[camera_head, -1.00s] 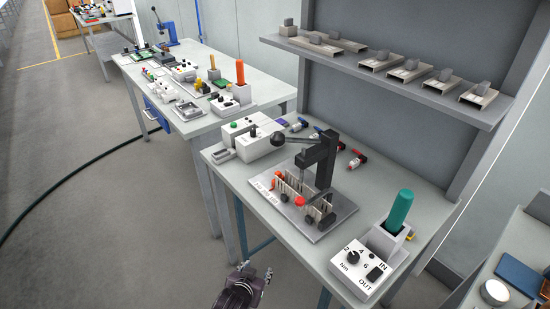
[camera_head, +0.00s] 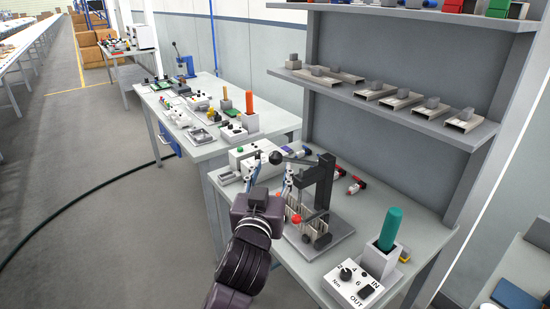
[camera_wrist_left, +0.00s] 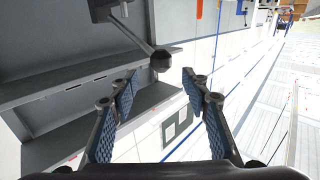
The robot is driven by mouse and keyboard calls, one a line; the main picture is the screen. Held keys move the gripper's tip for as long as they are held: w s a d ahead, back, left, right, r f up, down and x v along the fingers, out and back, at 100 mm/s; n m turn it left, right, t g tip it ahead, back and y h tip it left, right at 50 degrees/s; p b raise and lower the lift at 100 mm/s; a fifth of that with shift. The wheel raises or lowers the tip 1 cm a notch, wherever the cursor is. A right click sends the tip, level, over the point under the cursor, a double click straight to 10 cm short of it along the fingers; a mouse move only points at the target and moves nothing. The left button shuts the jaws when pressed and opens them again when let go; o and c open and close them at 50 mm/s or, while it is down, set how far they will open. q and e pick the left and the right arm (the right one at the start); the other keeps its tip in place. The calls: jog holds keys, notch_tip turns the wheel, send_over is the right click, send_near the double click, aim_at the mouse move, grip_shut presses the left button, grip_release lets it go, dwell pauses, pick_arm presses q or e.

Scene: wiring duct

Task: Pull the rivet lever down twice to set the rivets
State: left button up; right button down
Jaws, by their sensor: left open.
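The black rivet press (camera_head: 324,185) stands on a metal plate on the near bench. Its lever sticks out to the left and ends in a black ball knob (camera_head: 275,158). In the left wrist view the knob (camera_wrist_left: 161,60) shows just beyond and between the fingertips, with the lever rod (camera_wrist_left: 138,38) running up and left from it. My left gripper (camera_head: 270,173) is open and empty, its fingers pointing up at the knob from below. I cannot tell whether they touch it. My right gripper is not in view.
A white control box (camera_head: 352,285) and a teal-handled tool (camera_head: 390,229) stand at the bench's right end. A white device (camera_head: 240,158) is behind my gripper. Small red and blue tools lie behind the press. A shelf (camera_head: 410,110) with grey parts hangs above the bench.

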aim_at(274, 160)
pick_arm(q)
jog(key=w, duration=0.2)
jog(key=w+p, duration=0.1)
jog(key=w, duration=0.1)
jog(key=w+d, duration=0.1)
jog(key=w, duration=0.1)
jog(key=shift+w, duration=0.3)
jog(key=shift+w+f, duration=0.2)
jog(key=shift+w, duration=0.2)
grip_shut()
